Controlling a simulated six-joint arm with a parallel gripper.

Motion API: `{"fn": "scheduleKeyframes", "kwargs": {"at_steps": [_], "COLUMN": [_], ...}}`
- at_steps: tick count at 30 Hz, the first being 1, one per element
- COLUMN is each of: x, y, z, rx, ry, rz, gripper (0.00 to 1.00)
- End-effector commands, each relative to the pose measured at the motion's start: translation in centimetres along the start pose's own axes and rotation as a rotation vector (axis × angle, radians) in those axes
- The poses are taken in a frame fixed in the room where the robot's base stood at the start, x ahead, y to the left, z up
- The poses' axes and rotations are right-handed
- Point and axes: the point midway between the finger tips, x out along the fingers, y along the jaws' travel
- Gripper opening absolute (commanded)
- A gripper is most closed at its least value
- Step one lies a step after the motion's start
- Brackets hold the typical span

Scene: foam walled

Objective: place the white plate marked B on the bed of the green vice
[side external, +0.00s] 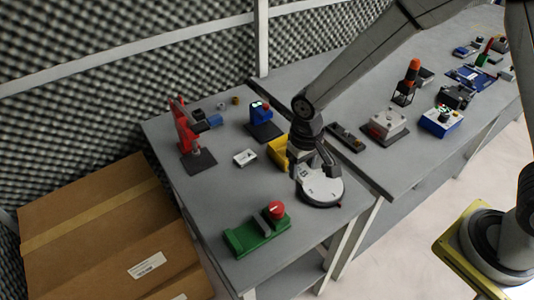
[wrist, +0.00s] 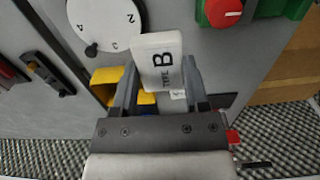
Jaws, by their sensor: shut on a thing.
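In the wrist view part of the green vice (wrist: 272,8) shows at the top right. Its bed is mostly cut off there.
The white numbered dial (side external: 322,188) and a yellow bin (side external: 279,152) are close to my gripper. A red press (side external: 184,130), a blue device (side external: 262,114) and a small white block (side external: 245,158) stand farther left. The tabletop between dial and vice is clear.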

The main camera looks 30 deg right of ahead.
Motion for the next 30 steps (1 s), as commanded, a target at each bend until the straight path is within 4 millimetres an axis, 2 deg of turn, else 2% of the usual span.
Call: {"fn": "scheduleKeyframes", "kwargs": {"at_steps": [15, 30], "x": [3.1, 7.7], "y": [-1.7, -2.7], "z": [-6.5, -10.3], "rx": [0.001, 0.001], "ry": [-0.001, 0.001], "rz": [0.0, 0.0], "gripper": [0.0, 0.0]}}
